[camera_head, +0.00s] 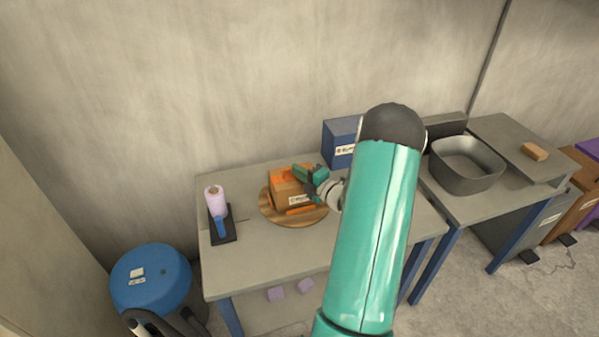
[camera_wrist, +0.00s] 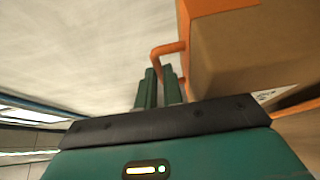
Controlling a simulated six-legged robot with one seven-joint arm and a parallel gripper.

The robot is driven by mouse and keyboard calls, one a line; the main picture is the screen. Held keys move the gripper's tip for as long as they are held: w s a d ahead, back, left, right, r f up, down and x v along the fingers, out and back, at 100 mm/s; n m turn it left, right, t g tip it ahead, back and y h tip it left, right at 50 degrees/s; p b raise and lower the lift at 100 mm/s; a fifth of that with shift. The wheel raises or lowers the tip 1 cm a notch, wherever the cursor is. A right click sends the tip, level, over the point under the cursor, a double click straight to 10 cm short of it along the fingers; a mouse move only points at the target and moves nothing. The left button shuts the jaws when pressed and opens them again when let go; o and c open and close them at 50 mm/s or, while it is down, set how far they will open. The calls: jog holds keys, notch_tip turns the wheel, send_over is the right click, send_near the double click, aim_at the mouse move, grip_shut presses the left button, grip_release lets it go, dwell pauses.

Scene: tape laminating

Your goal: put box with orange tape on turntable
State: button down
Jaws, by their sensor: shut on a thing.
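The cardboard box with orange tape (camera_head: 287,190) is on the round wooden turntable (camera_head: 266,207) in the head view, with an orange strip at its front. Whether its whole base rests on the disc is hard to tell. My gripper (camera_head: 313,178) is at the box's right side. In the wrist view the box (camera_wrist: 240,50) fills the upper right, and my gripper (camera_wrist: 160,80) is shut on a thin orange handle-like part at its side. The exact contact is partly hidden by the fingers.
A lilac roll on a dark stand (camera_head: 216,205) stands left of the turntable. A blue box (camera_head: 341,138) is behind it to the right. A grey basin (camera_head: 465,163) is on the right table. The table front (camera_head: 270,255) is clear.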

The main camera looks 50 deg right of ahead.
jog(key=c, duration=1.9)
grip_release()
jog(key=shift+f, duration=0.1)
jog(key=shift+c, duration=0.2)
jog(key=o, duration=0.4)
